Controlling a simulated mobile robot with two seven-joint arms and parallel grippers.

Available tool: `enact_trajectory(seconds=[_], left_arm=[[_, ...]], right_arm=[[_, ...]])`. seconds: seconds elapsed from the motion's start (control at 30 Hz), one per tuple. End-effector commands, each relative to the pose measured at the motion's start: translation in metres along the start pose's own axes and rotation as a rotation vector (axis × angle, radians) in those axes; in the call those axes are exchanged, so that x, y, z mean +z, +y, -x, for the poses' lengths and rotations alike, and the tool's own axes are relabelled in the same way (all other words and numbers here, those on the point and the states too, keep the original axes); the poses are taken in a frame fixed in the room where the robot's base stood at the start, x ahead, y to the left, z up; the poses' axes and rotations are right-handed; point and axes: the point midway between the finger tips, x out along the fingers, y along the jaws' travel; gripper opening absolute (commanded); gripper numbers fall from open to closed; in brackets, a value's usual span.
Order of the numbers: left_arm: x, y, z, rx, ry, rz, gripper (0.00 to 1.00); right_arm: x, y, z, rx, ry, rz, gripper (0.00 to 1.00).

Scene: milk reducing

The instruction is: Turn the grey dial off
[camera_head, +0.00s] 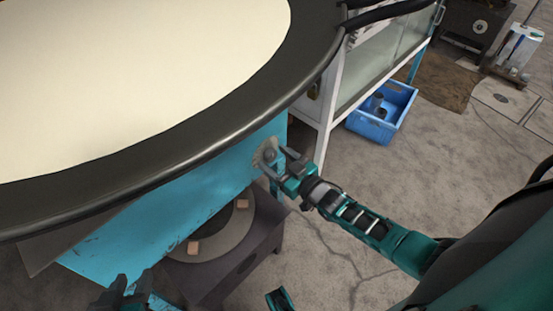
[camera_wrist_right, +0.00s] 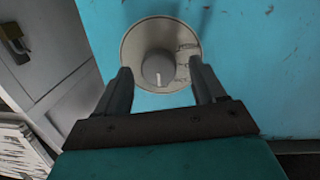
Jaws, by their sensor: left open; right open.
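The grey dial (camera_wrist_right: 158,70) sits in the middle of a round pale plate (camera_wrist_right: 184,42) on a blue panel, in the right wrist view. A light mark shows on the lower part of its face. My right gripper (camera_wrist_right: 160,88) is open, with one finger on each side of the dial; I cannot tell whether they touch it. In the head view my right gripper (camera_head: 282,160) is at the blue panel (camera_head: 215,190), in front of the plate (camera_head: 264,152), and partly hides the dial. My left gripper (camera_head: 127,290) is open at the bottom left, away from the dial.
A wide black-rimmed pan (camera_head: 190,145) of pale liquid stands above the panel. Below is a dark stand (camera_head: 230,255) with a round plate. A blue crate (camera_head: 381,115) sits by a white cabinet (camera_head: 330,95). The floor (camera_head: 450,150) at right is mostly open.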

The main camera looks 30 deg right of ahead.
Motion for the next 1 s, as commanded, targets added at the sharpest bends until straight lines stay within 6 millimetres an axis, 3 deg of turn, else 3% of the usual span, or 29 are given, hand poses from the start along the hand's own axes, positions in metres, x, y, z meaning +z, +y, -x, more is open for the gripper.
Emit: enact_trajectory(seconds=[0.17,0.4,0.6,1.0], left_arm=[[-0.009,0.0,0.006,0.0,-0.001,-0.003,0.43],[-0.019,0.0,0.013,0.0,-0.001,-0.003,0.43],[-0.023,0.0,0.015,0.0,-0.001,-0.002,0.43],[-0.024,0.002,0.015,0.0,0.001,0.009,0.43]], right_arm=[[-0.001,0.001,0.028,0.0,-0.006,0.0,0.69],[-0.001,0.0,0.083,0.0,-0.006,0.0,0.69],[-0.001,0.0,0.114,0.0,-0.003,0.0,0.69],[0.0,0.0,0.126,0.0,-0.001,0.0,0.69]])
